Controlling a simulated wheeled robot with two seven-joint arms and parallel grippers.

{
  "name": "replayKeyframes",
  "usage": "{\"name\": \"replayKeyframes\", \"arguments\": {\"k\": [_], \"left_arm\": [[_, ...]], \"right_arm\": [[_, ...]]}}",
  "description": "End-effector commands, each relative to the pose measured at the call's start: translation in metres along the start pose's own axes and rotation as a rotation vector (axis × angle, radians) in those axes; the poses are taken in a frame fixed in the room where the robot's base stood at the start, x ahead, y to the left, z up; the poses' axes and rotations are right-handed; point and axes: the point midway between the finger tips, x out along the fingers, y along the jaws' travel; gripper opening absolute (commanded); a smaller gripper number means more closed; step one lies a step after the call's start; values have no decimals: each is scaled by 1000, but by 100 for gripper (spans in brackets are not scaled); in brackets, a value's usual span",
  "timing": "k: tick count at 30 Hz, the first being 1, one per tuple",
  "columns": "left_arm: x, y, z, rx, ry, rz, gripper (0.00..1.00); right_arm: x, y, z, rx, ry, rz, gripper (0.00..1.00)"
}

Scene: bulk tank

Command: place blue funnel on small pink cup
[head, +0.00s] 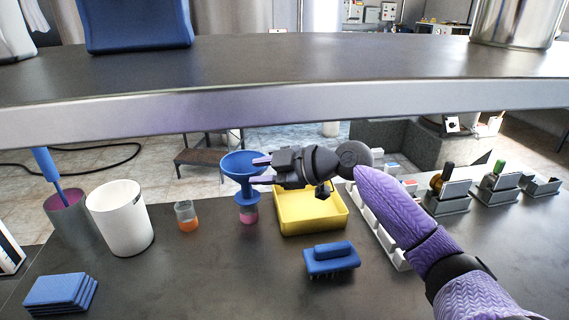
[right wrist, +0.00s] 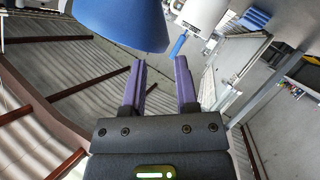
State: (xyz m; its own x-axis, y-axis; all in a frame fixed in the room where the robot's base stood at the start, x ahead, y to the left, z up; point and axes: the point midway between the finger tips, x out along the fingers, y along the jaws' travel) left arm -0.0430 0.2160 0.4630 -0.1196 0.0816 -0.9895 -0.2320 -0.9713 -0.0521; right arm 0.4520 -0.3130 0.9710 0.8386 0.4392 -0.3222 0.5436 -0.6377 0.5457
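The blue funnel (head: 242,160) stands upright with its wide bowl on top. Its lower blue part (head: 246,199) meets the top of the small pink cup (head: 249,214), so it appears to rest on it. The exact seating at the rim is too small to tell. My right gripper (head: 263,170) is just right of the funnel, its purple fingers apart. In the right wrist view, the funnel (right wrist: 125,20) is beyond the fingertips, and the gap between the fingers (right wrist: 160,65) is empty. My left gripper is out of view.
A yellow tray (head: 312,229) is right of the pink cup. A beaker with orange liquid (head: 187,217), a white container (head: 120,220) and a grey container (head: 72,220) stand left. A blue brush (head: 331,260) lies in front. A metal shelf (head: 280,95) spans above.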

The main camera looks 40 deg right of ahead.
Motion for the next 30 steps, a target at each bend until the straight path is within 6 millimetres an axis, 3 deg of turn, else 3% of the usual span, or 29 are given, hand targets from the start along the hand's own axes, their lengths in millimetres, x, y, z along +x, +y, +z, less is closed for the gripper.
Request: {"name": "replayKeyframes", "arguments": {"k": [6, 10, 30], "left_arm": [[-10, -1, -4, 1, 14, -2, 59], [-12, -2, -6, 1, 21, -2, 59], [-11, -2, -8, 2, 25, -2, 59]], "right_arm": [[-47, 0, -2, 0, -1, -1, 38], [-62, 0, -1, -1, 0, -1, 38], [-66, 0, 0, -2, 1, -1, 38]]}}
